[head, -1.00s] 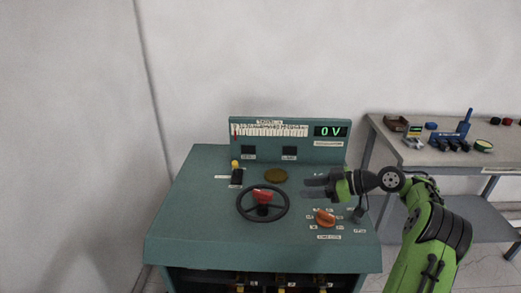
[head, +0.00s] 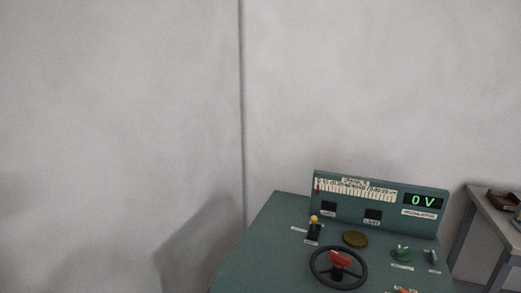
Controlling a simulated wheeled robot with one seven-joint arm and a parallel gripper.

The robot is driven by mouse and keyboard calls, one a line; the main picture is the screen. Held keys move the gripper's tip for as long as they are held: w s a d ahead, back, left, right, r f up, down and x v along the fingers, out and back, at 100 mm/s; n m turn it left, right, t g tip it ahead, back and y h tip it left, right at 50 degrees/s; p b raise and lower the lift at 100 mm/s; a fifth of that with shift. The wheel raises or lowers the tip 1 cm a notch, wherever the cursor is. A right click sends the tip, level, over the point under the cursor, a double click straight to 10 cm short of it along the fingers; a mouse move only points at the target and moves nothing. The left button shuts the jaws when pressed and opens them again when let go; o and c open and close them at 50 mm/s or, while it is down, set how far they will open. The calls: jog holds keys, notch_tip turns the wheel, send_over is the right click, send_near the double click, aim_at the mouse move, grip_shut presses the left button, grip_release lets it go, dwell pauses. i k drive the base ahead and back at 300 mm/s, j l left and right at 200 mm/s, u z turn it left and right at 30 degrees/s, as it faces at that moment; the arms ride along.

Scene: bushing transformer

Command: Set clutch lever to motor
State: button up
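The green control console (head: 262,238) stands at the lower right in the head view. A small lever with a yellow knob (head: 314,219) and a black base stands on its sloped top, left of the middle. A red handle (head: 340,259) sits at the hub of a black handwheel (head: 322,279). I cannot tell from the tiny labels which of these is the clutch lever. My gripper is not in view.
The back panel has a scale (head: 357,190) and a green display (head: 423,201) reading 0 V. A round brass disc (head: 355,239), a green knob (head: 400,254) and a grey switch (head: 432,257) are on the top. A side table (head: 488,211) stands at the right edge.

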aim_at(314, 219)
jog(key=i+j+u, duration=0.15)
jog(key=j, duration=0.2)
jog(key=i+j+u, duration=0.15)
jog(key=j, duration=0.2)
jog(key=i+j+u, duration=0.1)
jog(key=i+j, duration=0.1)
jog(key=j, duration=0.1)
